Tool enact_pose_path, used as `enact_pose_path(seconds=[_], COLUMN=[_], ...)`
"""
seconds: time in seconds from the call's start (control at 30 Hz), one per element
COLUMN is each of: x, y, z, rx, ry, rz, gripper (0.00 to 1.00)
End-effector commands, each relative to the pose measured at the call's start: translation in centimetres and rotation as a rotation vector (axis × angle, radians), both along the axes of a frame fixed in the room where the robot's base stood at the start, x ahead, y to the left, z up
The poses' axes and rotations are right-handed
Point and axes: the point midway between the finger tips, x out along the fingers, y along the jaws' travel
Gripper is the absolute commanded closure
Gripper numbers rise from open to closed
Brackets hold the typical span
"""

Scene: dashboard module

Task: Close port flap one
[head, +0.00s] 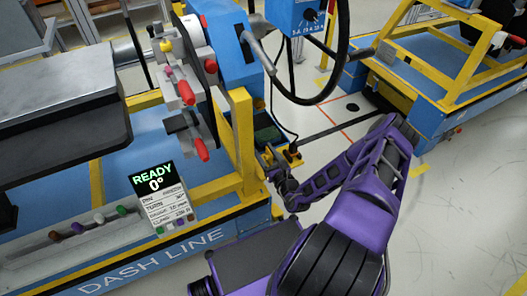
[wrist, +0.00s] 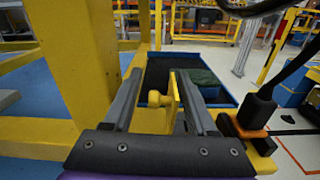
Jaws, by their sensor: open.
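A yellow flap (wrist: 174,96) with a round yellow knob (wrist: 155,98) shows in the middle of the wrist view. Its plate stands upright, seen nearly edge-on; I take it for port flap one, though no label is readable. My gripper (wrist: 158,82) is open, with one dark finger on each side of the flap and knob. I cannot tell whether either finger touches it. In the head view my gripper (head: 270,163) is beside the yellow frame post, and the flap is too small to make out clearly. The lower part of the flap is hidden by my gripper's body.
A black plug (wrist: 257,108) with a cable sits in a yellow port block right of my gripper. A blue bin (wrist: 222,97) with green contents lies beyond. A yellow post (wrist: 88,60) stands close on the left. A steering wheel (head: 312,50) hangs above.

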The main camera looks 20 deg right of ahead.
Motion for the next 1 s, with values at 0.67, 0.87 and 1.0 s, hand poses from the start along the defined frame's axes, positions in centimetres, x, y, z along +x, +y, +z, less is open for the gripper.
enact_pose_path(seconds=[0.67, 0.87, 1.0], x=[0.49, 0.48, 0.47], y=[0.02, 0.04, 0.04], z=[0.03, 0.02, 0.01], rx=[0.001, 0.001, 0.003], ry=[0.0, 0.0, 0.0], rz=[0.0, 0.0, 0.0], gripper=[1.0, 1.0, 1.0])
